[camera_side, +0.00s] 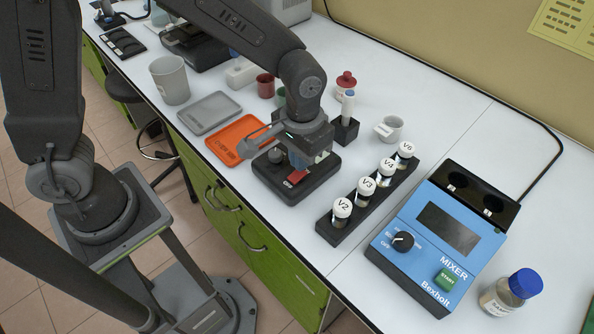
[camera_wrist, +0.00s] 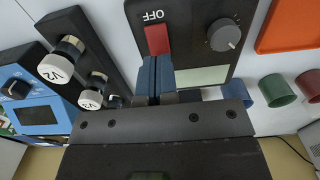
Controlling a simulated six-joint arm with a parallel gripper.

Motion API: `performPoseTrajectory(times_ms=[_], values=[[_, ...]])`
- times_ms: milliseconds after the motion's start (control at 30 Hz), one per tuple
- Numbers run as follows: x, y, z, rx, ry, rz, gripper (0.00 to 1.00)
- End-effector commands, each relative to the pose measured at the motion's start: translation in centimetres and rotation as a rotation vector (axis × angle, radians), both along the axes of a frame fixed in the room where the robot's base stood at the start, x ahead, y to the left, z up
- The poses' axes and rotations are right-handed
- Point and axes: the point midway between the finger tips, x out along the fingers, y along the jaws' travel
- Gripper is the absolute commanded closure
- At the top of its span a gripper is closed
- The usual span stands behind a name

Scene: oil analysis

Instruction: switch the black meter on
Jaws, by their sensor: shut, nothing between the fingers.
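The black meter (camera_side: 262,163) lies on the white table under my gripper. In the wrist view the meter (camera_wrist: 190,20) shows a red rocker switch (camera_wrist: 157,39), an OFF label, a grey knob (camera_wrist: 223,34) and a pale screen (camera_wrist: 201,77), partly covered by my fingers. My gripper (camera_wrist: 155,60) is shut and empty, its blue fingertips together right at the near end of the red switch. Whether they touch it I cannot tell. In the side view my gripper (camera_side: 300,165) is low over the meter's right part, by the red switch (camera_side: 298,172).
A black rack (camera_side: 325,229) with several labelled vials stands right of the meter, then the blue mixer (camera_side: 415,258) and a blue-capped bottle (camera_side: 510,294). An orange tray (camera_side: 232,141) and a grey tray (camera_side: 208,112) lie to the left. A white mug (camera_side: 391,129) stands behind.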

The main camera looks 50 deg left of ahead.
Motion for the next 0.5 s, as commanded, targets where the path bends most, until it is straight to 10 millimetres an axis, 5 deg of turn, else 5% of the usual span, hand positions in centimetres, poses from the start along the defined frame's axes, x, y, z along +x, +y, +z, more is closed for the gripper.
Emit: performPoseTrajectory(times_ms=[500], values=[[-0.01,0.01,-0.8,0.0,0.001,0.0,1.0]])
